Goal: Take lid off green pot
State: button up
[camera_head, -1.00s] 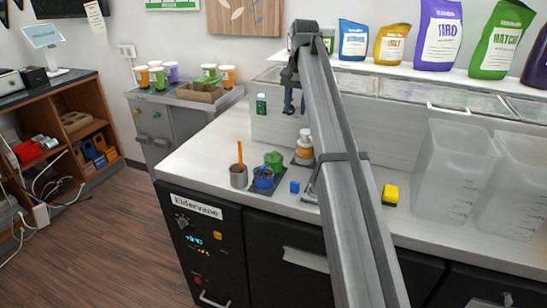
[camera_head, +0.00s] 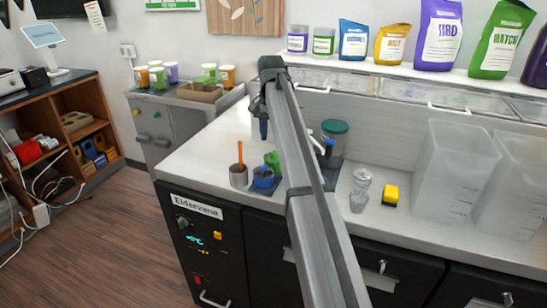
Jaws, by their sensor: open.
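A small green pot (camera_head: 273,160) stands on the counter, left of centre, partly hidden behind my arm. Only its left part shows, so I cannot tell its lid from its body. A blue pot (camera_head: 263,179) stands just in front of it on a dark mat (camera_head: 264,191). My gripper (camera_head: 263,129) hangs pointing down, above and slightly left of the green pot in the picture. It is open, and nothing shows between its fingers. The fingers are small and dark here, and their height over the counter is hard to judge.
A grey cup with an orange stick (camera_head: 238,178) stands left of the pots. The counter's back left is clear.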

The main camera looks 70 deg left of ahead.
aim_at(273, 152)
jog(key=shift+w+d+f, duration=0.1)
jog(key=shift+w+f, duration=0.05)
jog(key=shift+f, duration=1.3)
jog(key=shift+w+d+f, duration=0.1)
jog(key=shift+f, duration=1.3)
grip_shut()
